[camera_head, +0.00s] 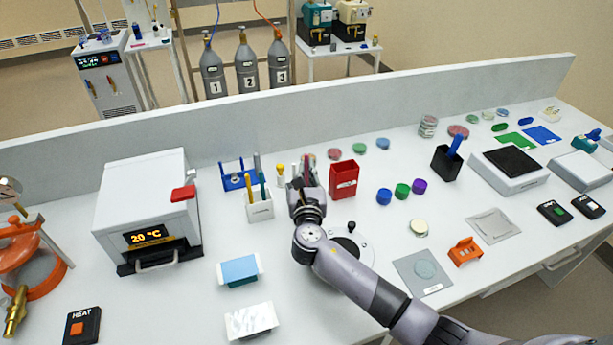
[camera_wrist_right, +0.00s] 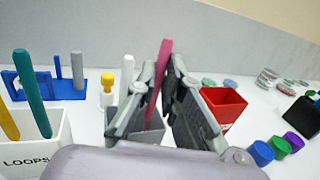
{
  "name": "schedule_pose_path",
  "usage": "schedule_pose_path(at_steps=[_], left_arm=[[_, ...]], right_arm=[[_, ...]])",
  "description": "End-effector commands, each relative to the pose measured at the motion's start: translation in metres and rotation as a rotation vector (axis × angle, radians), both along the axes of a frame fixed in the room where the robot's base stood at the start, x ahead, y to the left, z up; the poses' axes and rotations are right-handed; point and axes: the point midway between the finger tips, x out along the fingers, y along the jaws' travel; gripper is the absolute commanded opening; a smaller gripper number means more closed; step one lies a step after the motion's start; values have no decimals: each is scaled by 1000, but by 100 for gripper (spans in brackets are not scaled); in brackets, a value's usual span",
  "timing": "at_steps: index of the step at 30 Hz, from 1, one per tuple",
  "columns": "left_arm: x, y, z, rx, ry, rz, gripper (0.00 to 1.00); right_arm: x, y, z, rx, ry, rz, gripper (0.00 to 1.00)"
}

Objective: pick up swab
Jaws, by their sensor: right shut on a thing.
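A thin pink stick, which looks like the swab (camera_wrist_right: 160,75), stands slightly tilted between the fingers of my right gripper (camera_wrist_right: 165,100). The gripper is shut on it, and its top sticks up above the fingers. Its lower end goes down towards a grey holder (camera_wrist_right: 150,134), mostly hidden behind the fingers. A white stick (camera_wrist_right: 126,78) stands just left of the fingers. In the head view my right gripper (camera_head: 306,185) is over the back middle of the bench, with the swab small between its fingers. My left gripper is not in view.
A white LOOPS cup (camera_wrist_right: 45,150) with yellow and teal sticks stands left of the gripper. A red box (camera_head: 344,180) stands close on the right. A yellow-capped bottle (camera_wrist_right: 107,92) and blue rack (camera_wrist_right: 62,90) are behind. Coloured caps (camera_head: 402,190) lie further right.

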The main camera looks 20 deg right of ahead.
Motion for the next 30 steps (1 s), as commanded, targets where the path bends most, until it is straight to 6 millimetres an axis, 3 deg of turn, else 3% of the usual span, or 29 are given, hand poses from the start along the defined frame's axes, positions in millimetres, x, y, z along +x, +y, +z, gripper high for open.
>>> schedule_pose_path(at_steps=[18, 24, 30], left_arm=[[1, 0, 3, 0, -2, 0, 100], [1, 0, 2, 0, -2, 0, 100], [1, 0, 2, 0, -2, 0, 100]], right_arm=[[0, 0, 149, 0, -6, 2, 0], [0, 0, 173, -1, -3, 1, 0], [0, 0, 178, -1, 0, 1, 0]])
